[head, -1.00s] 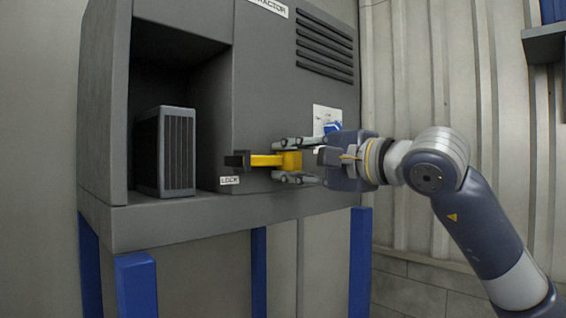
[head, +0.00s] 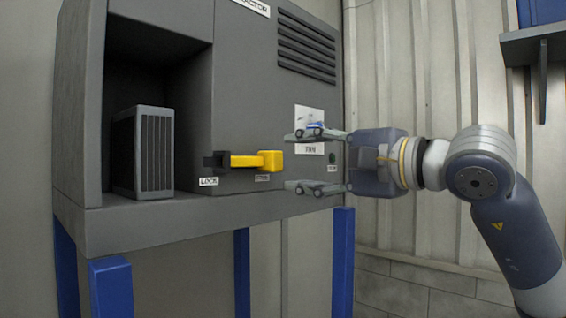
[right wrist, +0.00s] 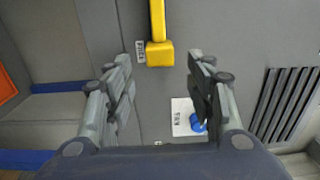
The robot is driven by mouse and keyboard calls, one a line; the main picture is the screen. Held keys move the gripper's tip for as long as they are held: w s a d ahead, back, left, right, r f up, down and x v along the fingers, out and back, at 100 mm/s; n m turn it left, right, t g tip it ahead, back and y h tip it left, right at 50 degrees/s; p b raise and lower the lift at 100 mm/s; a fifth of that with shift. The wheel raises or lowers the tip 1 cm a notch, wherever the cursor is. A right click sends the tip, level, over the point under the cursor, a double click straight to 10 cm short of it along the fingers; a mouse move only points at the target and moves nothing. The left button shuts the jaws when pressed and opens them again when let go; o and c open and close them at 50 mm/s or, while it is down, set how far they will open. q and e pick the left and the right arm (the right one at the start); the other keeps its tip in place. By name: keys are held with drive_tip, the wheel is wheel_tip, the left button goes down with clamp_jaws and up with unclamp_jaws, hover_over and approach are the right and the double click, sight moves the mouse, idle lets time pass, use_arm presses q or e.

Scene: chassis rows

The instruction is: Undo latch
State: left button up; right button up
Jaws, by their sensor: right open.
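The yellow latch (head: 257,160) is a horizontal bar with a block at its right end, on the front of the grey cabinet (head: 240,100). Its left end sits in a dark bracket (head: 216,162) above a label reading LOCK. My right gripper (head: 292,162) is open and empty, its fingers spread above and below the level of the latch block, a little to its right. In the right wrist view the latch block (right wrist: 160,53) shows beyond the fingertips (right wrist: 160,60), apart from both. My left gripper is not in view.
A grey finned unit (head: 143,150) stands in the cabinet's open bay at left. A white plate with a blue knob (right wrist: 197,124) is behind my right gripper's fingers. A shelf (head: 535,45) is on the wall at upper right. Blue legs (head: 110,288) hold the cabinet.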

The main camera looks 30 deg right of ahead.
drive_tip(key=v, duration=0.5)
drive_tip(key=shift+s, duration=0.1)
idle(0.3)
